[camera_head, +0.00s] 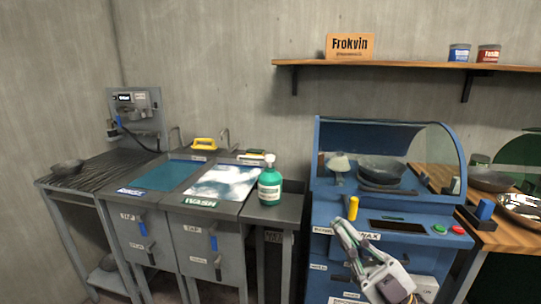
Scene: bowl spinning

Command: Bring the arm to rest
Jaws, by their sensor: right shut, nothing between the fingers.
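My right gripper (345,232) is in front of the blue machine (333,203), at the lower right of the head view. Its fingers are together and hold nothing. The fingertips point up and to the left, just below the yellow-topped handle (353,208) on the machine's front; I cannot tell whether they touch it. My left gripper is not in view.
A dark bowl (381,169) sits inside the machine under its clear hood. A green bottle (270,186) stands beside the wash sink (222,183). Another bowl (67,167) rests on the left rack. A wooden bench (507,236) is at the right.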

